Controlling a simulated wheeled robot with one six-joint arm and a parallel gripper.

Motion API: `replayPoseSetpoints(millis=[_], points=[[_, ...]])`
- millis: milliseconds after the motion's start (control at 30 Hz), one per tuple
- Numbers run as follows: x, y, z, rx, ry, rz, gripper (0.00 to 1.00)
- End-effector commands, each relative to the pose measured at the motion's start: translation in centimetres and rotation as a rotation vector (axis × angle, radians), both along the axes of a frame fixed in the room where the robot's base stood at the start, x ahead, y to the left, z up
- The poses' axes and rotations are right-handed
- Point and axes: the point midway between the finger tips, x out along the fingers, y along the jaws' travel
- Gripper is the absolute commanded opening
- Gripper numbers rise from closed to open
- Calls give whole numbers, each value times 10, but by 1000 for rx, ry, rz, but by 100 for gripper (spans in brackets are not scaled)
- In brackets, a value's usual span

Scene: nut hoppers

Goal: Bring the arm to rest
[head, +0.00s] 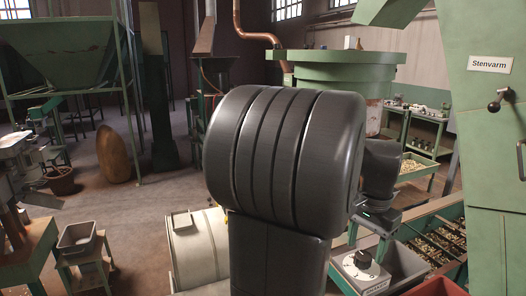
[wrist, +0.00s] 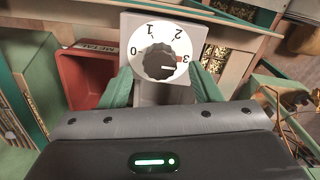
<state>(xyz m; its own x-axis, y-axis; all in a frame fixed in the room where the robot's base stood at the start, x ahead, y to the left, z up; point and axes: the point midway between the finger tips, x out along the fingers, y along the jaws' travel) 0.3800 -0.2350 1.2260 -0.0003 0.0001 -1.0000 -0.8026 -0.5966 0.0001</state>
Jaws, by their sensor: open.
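My gripper (wrist: 163,84) is open in the wrist view, with its two green fingers spread apart. A grey control box with a white dial and black knob (wrist: 160,62) shows between and beyond the fingertips. I cannot tell whether the fingers touch the box. In the head view the same dial box (head: 360,272) stands at lower right. My large black arm joint fills the middle there and hides much behind it; the fingers are not clear in that view.
A red bin (wrist: 85,78) sits beside the dial box. In the head view, a green machine column (head: 492,140) rises at right, near trays of nuts (head: 437,241). A cream drum (head: 197,248) stands left of my arm. Open floor (head: 130,215) lies farther left.

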Motion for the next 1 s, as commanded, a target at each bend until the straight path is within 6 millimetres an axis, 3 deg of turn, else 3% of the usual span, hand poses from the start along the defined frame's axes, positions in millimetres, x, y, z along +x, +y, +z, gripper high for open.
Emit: replayPoseSetpoints(millis=[267, 633, 833, 1000], points=[[0, 0, -29, 1, 1, 0, 57], [0, 0, -28, -1, -1, 16, 57], [0, 0, -19, -1, -2, 0, 57], [1, 0, 8, -2, -5, 0, 57]])
